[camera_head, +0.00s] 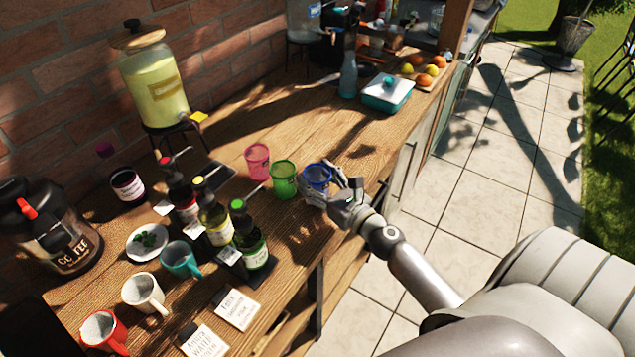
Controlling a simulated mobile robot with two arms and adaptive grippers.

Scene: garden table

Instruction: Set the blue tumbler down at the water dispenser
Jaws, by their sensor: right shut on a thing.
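The blue tumbler (317,175) is at the right end of a short row of tumblers near the front edge of the wooden counter. My right gripper (326,190) is shut on it from the right, and the fingers hide part of its side. I cannot tell whether the tumbler touches the counter. A clear dispenser (303,20) stands on a dark stand at the far back, cut by the top edge; it may be the water dispenser. A dispenser of yellow drink (155,85) stands nearer, at the left wall. My left gripper is not in view.
Green (284,180) and pink (257,161) tumblers stand just left of the blue one. Pump bottles (213,219), mugs (181,260) and cards (236,308) fill the near counter. A blue bottle (348,75) and teal box (387,93) stand farther back. The middle counter is mostly clear.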

